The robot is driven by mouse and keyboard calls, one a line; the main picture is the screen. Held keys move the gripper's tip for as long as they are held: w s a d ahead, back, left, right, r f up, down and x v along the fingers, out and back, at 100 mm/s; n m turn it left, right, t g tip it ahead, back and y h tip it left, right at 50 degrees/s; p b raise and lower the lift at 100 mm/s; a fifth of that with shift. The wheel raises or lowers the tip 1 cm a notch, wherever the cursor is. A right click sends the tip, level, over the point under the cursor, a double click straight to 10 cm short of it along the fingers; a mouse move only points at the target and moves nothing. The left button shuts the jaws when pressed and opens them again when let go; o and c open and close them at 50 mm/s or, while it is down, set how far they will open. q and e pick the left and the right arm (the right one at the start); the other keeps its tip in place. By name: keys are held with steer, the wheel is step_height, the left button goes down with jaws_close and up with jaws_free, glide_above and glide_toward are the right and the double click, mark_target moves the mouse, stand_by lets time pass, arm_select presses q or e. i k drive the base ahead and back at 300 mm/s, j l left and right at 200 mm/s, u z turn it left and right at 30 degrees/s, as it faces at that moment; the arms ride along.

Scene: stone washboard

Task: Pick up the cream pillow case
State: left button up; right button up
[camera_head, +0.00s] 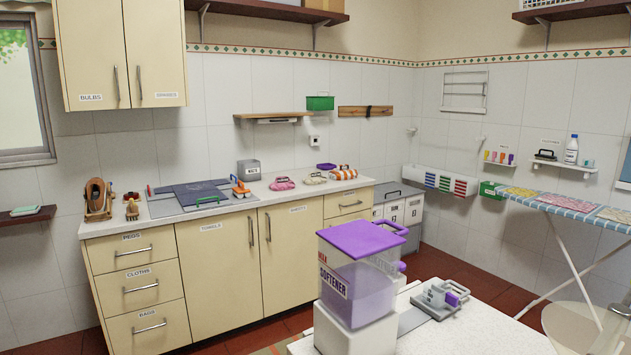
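A small cream folded bundle (314,178), which looks like the cream pillow case, lies on the white worktop (240,207) towards its right end. A dark loop shows on its top. It sits between a pink bundle (282,184) on its left and an orange-and-white striped bundle (343,172) on its right. Neither of my grippers is in view.
A clear softener container with a purple lid (361,238) stands on a white block on the near table (473,331). A grey device (437,298) lies beside it. An ironing board (567,207) stands at right. Red floor shows between worktop and table.

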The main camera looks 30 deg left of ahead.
mark_target(314, 179)
steer(key=j, duration=1.15)
steer(key=i+j, duration=0.15)
steer(key=j, duration=1)
steer(key=i+j, duration=0.2)
steer(key=j, duration=0.2)
steer(key=i+j, duration=0.25)
steer(key=j, duration=0.15)
steer(key=i+j, duration=0.2)
steer(key=j, duration=0.2)
steer(key=i+j+z, duration=0.1)
steer(key=i+j, duration=0.15)
steer(key=j, duration=0.15)
steer(key=i+j, duration=0.2)
steer(key=j, duration=0.2)
steer(key=i+j, duration=0.1)
steer(key=i, duration=1.6)
steer(key=l+z, duration=0.05)
steer(key=l, duration=0.05)
